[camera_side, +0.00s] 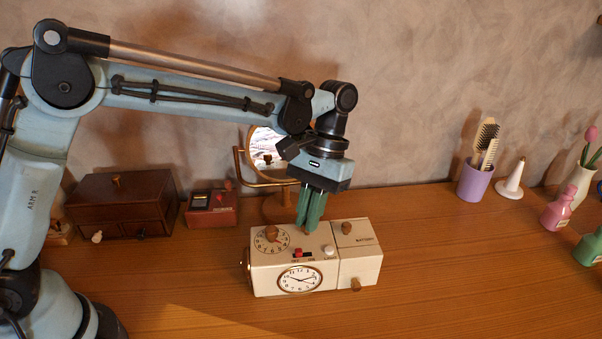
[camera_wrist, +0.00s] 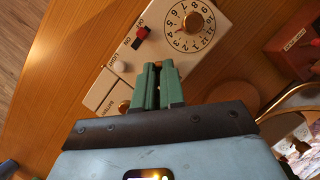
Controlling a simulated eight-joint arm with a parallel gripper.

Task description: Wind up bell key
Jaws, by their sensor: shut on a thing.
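A white box-shaped clock (camera_side: 264,281) stands on the wooden table, with a round clock face on its front. Its top has a numbered dial (camera_side: 271,239) with a brass-coloured knob, which also shows in the wrist view (camera_wrist: 190,26), a red switch (camera_side: 298,253) and a white button (camera_side: 329,250). My gripper (camera_side: 307,228) points down at the rear of the clock's top, with its green fingers close together. In the wrist view, my gripper (camera_wrist: 157,68) is shut on a small brown piece, apparently the bell key (camera_wrist: 157,63), mostly hidden between the fingers.
A section marked battery (camera_side: 360,262) with knobs forms the clock's right end. A round mirror (camera_side: 265,148) stands close behind. A dark wooden drawer box (camera_side: 120,205) and a red box (camera_side: 212,208) are at left. A purple brush cup (camera_side: 475,181) stands at right. The front table is clear.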

